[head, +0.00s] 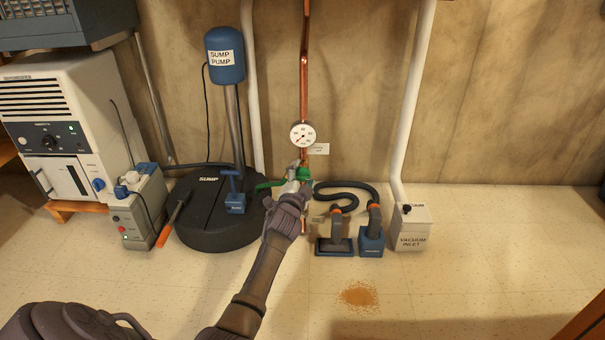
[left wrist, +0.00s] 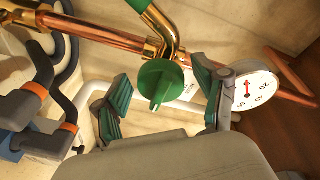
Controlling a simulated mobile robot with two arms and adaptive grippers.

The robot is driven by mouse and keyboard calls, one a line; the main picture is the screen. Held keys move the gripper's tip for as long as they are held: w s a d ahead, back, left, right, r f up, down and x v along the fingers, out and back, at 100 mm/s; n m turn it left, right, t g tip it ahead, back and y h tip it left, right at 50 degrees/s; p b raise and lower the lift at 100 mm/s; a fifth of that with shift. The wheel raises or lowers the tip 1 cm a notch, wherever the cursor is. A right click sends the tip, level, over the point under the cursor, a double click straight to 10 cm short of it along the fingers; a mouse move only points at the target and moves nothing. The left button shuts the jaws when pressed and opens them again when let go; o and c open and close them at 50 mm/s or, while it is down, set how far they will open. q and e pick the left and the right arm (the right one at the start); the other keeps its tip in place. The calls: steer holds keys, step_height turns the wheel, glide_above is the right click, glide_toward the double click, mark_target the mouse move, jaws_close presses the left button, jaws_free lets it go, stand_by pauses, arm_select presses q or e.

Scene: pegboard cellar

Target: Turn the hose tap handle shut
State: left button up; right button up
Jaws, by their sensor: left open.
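The hose tap handle (left wrist: 160,84) is a green round knob with a raised grip ridge, on a brass tap body (left wrist: 158,42) joined to a copper pipe (left wrist: 105,36). In the head view the green handle (head: 304,175) is partly hidden by my left gripper (head: 300,178). In the left wrist view my left gripper (left wrist: 164,98) is open, one finger on each side of the handle. A green hose (head: 268,185) runs left from the tap. My right gripper is not in view.
A pressure gauge (head: 302,135) sits just above the tap; it is close to the right finger in the wrist view. The black sump lid (head: 205,225) stands left, the vacuum tools (head: 371,240) and vacuum inlet box (head: 411,228) right. Granules (head: 358,295) lie on open floor.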

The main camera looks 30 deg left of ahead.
arm_select(q)
steer(key=shift+c, duration=0.6)
steer(key=c, duration=1)
steer(key=shift+n, duration=0.3)
steer(key=n, duration=0.3)
steer(key=shift+n+t, duration=0.4)
steer(key=n+p, duration=0.1)
steer(key=n, duration=0.2)
steer(key=n+y+p, duration=0.1)
steer(key=n, duration=0.2)
steer(key=shift+y, duration=0.3)
steer(key=n+y, duration=0.1)
steer(key=n, duration=0.3)
steer(key=shift+p, duration=0.3)
steer(key=n+y, duration=0.1)
steer(key=n, duration=0.4)
steer(key=shift+p, duration=0.3)
steer(key=shift+n+y, duration=0.4)
steer(key=shift+n, duration=0.1)
